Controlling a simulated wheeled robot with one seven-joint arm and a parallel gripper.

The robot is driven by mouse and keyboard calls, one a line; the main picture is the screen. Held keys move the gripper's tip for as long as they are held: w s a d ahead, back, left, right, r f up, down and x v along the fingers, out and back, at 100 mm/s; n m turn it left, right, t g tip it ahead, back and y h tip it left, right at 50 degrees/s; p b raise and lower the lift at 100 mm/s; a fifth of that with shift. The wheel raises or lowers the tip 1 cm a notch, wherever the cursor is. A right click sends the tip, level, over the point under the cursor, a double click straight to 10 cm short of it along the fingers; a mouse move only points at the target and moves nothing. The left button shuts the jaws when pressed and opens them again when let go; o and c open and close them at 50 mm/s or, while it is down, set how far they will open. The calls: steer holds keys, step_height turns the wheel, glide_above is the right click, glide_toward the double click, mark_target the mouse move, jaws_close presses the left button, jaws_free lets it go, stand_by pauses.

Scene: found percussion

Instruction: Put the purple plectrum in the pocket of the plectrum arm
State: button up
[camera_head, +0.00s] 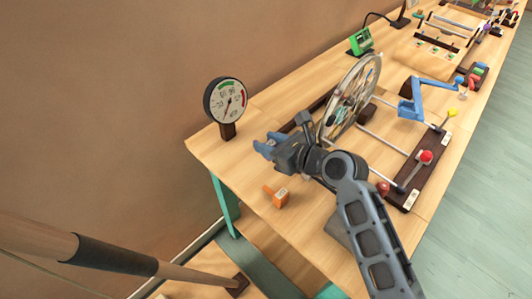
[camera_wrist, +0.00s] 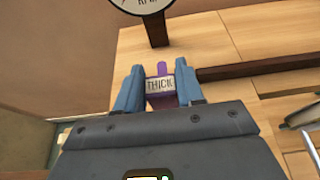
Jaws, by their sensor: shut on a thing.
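My gripper (camera_head: 262,147) is above the near left part of the wooden bench, left of the spoked wheel. In the wrist view my gripper (camera_wrist: 159,82) has its blue fingers closed on the purple plectrum (camera_wrist: 162,69), which has a white label reading "THICK". In the head view the plectrum is not distinguishable. A blue jointed arm (camera_head: 419,94) stands on the bench to the right of the wheel; it may be the plectrum arm, but its pocket cannot be made out.
A round dial gauge (camera_head: 225,103) stands on the bench's back left. An orange piece (camera_head: 277,197) lies on the bench near its front left edge. The spoked wheel (camera_head: 349,98), rods and a dark rail with a red-knobbed lever (camera_head: 426,157) stand right of my gripper.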

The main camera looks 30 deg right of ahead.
steer(key=shift+w+a+f, duration=0.3)
steer(key=shift+a+f, duration=0.05)
steer(key=shift+f+b, duration=0.35)
steer(key=shift+f, duration=1.55)
steer(key=shift+f, duration=0.15)
steer(key=o, duration=1)
steer(key=shift+s+r, duration=0.2)
steer(key=shift+s, duration=0.05)
steer(key=v, duration=1.1)
steer(key=shift+s+d+r, duration=0.15)
steer(key=shift+s+r, duration=0.05)
steer(key=shift+s, duration=0.05)
